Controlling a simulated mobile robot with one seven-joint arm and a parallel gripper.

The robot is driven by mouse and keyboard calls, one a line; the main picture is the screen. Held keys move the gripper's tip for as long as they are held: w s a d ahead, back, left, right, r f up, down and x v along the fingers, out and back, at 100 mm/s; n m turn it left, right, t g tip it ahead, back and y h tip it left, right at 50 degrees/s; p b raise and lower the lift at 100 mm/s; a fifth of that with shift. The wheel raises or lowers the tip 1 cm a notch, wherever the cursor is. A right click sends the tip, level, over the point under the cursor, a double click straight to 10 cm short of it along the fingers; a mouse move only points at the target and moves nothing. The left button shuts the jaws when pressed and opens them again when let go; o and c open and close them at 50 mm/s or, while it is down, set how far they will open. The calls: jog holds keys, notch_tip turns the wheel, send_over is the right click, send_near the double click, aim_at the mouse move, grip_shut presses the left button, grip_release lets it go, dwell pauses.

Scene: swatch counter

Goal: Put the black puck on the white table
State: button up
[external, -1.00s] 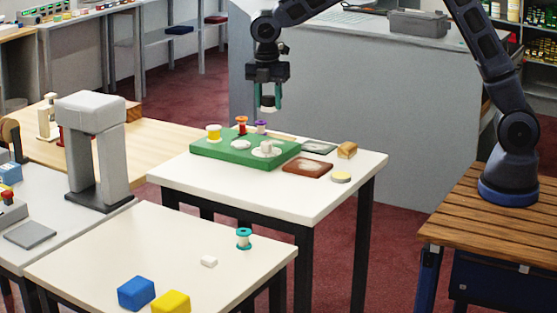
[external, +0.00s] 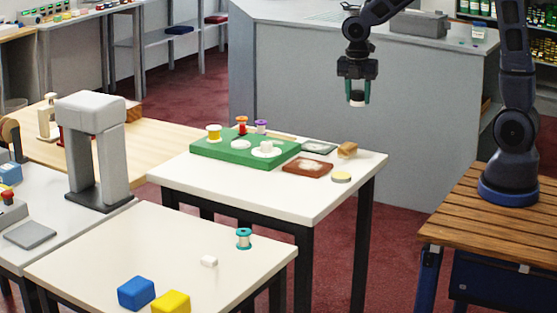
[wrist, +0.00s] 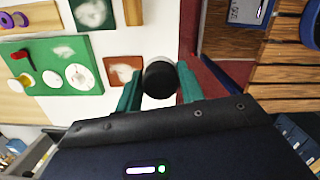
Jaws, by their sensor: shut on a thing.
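The black puck (wrist: 160,80) is between the teal fingers of my gripper (external: 358,97), which is shut on it. In the external view the puck (external: 357,98) is small, with a pale underside, held in the air high above the far right side of the white table (external: 290,205). In the wrist view the puck overlaps the edge of the white table (wrist: 160,35). A second pale table (external: 130,240) stands nearer the camera.
The white table carries a green board (external: 220,155) with spools and white discs, a brown tile (external: 307,168), a dark green tile (external: 320,147), a wooden block (external: 347,150) and a yellow-topped disc (external: 341,177). Its front part is bare. A grey counter (external: 300,80) stands behind.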

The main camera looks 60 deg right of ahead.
aim_at(356, 168)
notch_tip(356, 168, down, 19)
jog(key=shift+f, duration=0.2)
dwell(0.5)
jog(key=o, duration=1)
jog(key=shift+f, duration=0.1)
jog(key=shift+c, duration=0.2)
notch_tip(356, 168, up, 12)
jog(key=a, duration=0.1)
jog(key=s+d+r+m+t, duration=0.1)
jog(key=s+d+r+m, duration=0.3)
jog(key=r, duration=0.3)
jog(key=s+d+r+m+t, duration=0.1)
jog(key=s+d+r+m, duration=0.1)
jog(key=s+r+m, duration=0.4)
jog(key=s+d+r+m+t, duration=0.1)
jog(key=s+r+m, duration=0.3)
jog(key=s+m, duration=0.1)
jog(key=s+d+r+m+t+y, duration=0.1)
jog(key=s+d+r+m, duration=0.1)
jog(key=s+r+m, duration=0.3)
jog(key=shift+s+d, duration=0.25)
jog(key=shift+s, duration=1.55)
